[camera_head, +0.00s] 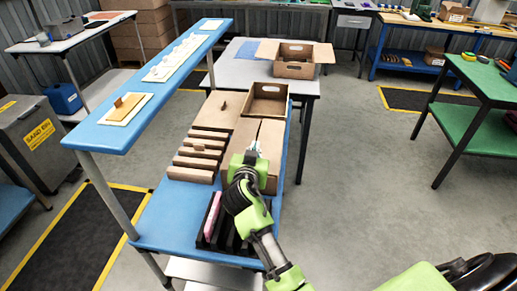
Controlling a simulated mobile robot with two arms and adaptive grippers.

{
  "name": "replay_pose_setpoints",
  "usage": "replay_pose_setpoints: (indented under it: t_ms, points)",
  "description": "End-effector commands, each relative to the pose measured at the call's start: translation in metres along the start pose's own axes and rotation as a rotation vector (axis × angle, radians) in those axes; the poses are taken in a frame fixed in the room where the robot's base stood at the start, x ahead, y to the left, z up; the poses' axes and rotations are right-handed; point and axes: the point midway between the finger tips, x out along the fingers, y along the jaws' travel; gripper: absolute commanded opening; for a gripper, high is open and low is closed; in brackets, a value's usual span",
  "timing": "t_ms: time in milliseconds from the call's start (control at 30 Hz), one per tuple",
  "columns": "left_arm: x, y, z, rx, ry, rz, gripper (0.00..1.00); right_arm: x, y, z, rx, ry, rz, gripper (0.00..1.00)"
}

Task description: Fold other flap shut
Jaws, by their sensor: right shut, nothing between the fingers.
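A brown carton (243,133) lies on the blue bench, with two brown top panels and a dark seam between them. The right panel (271,136) shows beside my gripper. My right gripper (255,147) is shut and empty, over the near part of these panels, close to the seam. Whether it touches the carton I cannot tell. The gripper and its green wrist hide part of the near panels. My left gripper is not in view.
An open brown box (268,91) stands just behind. Brown slats (195,161) lie left, and a black rack (212,222) with a pink item stands in front. A raised blue shelf (108,138) runs along the left. Another open carton (293,69) stands on the back table.

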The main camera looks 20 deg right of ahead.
Motion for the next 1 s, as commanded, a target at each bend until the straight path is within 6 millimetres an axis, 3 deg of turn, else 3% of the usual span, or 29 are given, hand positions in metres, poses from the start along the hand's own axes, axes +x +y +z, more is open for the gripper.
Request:
replay_pose_setpoints:
  t_ms: [133, 267, 733, 800, 1000]
  points:
    - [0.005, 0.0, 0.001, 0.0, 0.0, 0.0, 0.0, -0.003, -0.001, -0.004, -0.034, 0.034, 0.023, 0.0]
    - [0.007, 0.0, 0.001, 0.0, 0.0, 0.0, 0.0, 0.006, -0.001, -0.006, -0.04, 0.04, 0.027, 0.0]
    - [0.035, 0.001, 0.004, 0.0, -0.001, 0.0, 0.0, 0.099, 0.003, -0.008, -0.039, 0.039, 0.028, 0.0]
    - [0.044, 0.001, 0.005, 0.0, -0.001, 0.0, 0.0, 0.101, 0.003, 0.009, -0.041, 0.035, 0.026, 0.0]
    - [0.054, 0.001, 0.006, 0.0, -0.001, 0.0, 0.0, 0.106, 0.004, 0.025, -0.038, 0.037, 0.026, 0.0]
